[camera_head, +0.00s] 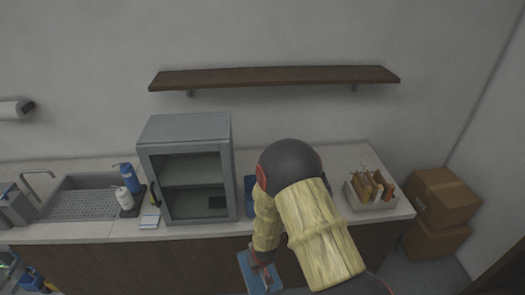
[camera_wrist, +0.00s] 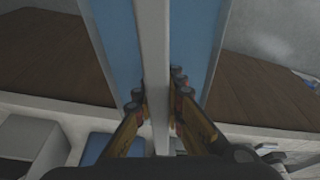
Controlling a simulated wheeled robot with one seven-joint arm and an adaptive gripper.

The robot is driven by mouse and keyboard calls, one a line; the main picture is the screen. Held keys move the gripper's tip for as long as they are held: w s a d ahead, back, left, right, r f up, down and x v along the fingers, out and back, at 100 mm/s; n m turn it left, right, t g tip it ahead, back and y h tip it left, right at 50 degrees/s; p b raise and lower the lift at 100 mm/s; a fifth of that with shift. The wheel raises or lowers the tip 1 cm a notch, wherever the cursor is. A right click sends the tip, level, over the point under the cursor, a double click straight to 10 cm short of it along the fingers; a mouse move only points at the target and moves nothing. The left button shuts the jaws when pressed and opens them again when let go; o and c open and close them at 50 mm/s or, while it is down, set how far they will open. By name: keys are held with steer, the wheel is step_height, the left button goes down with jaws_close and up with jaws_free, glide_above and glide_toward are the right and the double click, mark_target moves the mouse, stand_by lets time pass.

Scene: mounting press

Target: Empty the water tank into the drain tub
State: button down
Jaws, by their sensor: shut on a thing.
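My gripper (camera_head: 262,266) is low in front of the counter, partly hidden by my arm in the head view. It is shut on the water tank, a blue box-like thing (camera_head: 252,275) with a pale edge. In the wrist view, my fingers (camera_wrist: 158,100) close from both sides on a pale upright bar (camera_wrist: 152,45), with blue faces of the tank (camera_wrist: 192,35) on either side. The water inside cannot be made out. A grey sink-like basin with a perforated floor (camera_head: 85,205) is at the left of the counter; I cannot tell whether it is the drain tub.
A grey glass-fronted cabinet (camera_head: 186,128) stands mid-counter, with blue and white bottles (camera_head: 129,178) left of it. Another blue thing (camera_head: 249,197) is partly hidden behind my arm. A tray of upright pieces (camera_head: 370,190) is at right. Cardboard boxes (camera_head: 443,198) stand beyond the counter.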

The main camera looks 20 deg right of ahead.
steer(key=r+p, duration=0.6)
steer(key=r, duration=0.1)
steer(key=r+p, duration=0.5)
steer(key=r, duration=0.1)
steer(key=shift+a+r+p, duration=0.2)
steer(key=shift+r+p, duration=0.15)
steer(key=shift+p, duration=0.05)
steer(key=shift+r, duration=0.2)
steer(key=shift+w+r+p, duration=0.15)
steer(key=shift+r+p, duration=0.25)
steer(key=shift+p, duration=0.15)
